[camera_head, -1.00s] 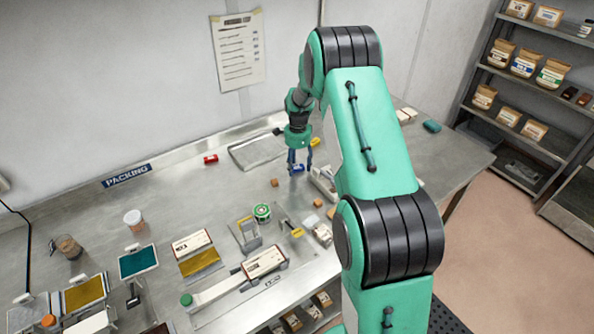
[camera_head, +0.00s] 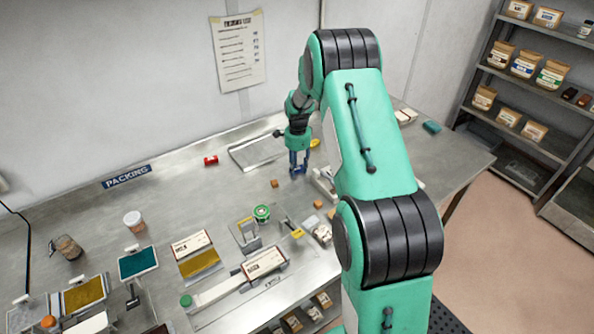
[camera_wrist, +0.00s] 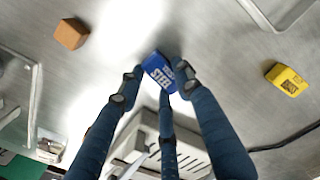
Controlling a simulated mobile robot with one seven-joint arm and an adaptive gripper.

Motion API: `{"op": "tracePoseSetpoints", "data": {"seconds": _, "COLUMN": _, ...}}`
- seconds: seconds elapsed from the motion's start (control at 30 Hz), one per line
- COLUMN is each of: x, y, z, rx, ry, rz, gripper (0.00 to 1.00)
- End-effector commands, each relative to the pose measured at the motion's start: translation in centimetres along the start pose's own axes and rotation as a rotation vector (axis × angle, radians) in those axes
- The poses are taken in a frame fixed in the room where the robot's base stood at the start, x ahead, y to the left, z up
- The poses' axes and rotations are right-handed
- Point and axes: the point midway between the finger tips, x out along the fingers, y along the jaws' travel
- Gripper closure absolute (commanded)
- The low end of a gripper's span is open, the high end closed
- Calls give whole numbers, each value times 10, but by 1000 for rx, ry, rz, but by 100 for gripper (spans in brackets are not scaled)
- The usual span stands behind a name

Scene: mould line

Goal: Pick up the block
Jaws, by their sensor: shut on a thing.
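The blue block (camera_wrist: 158,72), with white lettering on its faces, is between the fingertips of my gripper (camera_wrist: 160,80) in the wrist view. The fingers are closed in against it and hide part of its sides. In the head view my gripper (camera_head: 299,165) points down at the bench, left of my large arm link, and the block is hard to tell from the blue fingers there. I cannot tell whether the block is touching the bench or just above it.
An orange-brown cube (camera_wrist: 71,34) and a yellow block (camera_wrist: 286,80) lie apart on either side of my gripper. Cartons and tools crowd the front bench.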

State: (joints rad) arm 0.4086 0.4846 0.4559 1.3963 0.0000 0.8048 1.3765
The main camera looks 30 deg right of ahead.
Motion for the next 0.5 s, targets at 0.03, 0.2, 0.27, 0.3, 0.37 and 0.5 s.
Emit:
{"op": "tracePoseSetpoints", "data": {"seconds": 0.03, "x": 0, "y": 0, "z": 0, "rx": 0, "ry": 0, "rz": 0, "gripper": 88}}
{"op": "tracePoseSetpoints", "data": {"seconds": 0.2, "x": -1, "y": 0, "z": 0, "rx": 0, "ry": 0, "rz": 0, "gripper": 88}}
{"op": "tracePoseSetpoints", "data": {"seconds": 0.27, "x": -2, "y": 0, "z": 0, "rx": 0, "ry": 0, "rz": -1, "gripper": 88}}
{"op": "tracePoseSetpoints", "data": {"seconds": 0.3, "x": -3, "y": 0, "z": 0, "rx": 0, "ry": 0, "rz": -1, "gripper": 88}}
{"op": "tracePoseSetpoints", "data": {"seconds": 0.37, "x": -6, "y": 0, "z": 0, "rx": 0, "ry": 0, "rz": -1, "gripper": 88}}
{"op": "tracePoseSetpoints", "data": {"seconds": 0.5, "x": -18, "y": 0, "z": 0, "rx": 0, "ry": 0, "rz": -1, "gripper": 88}}
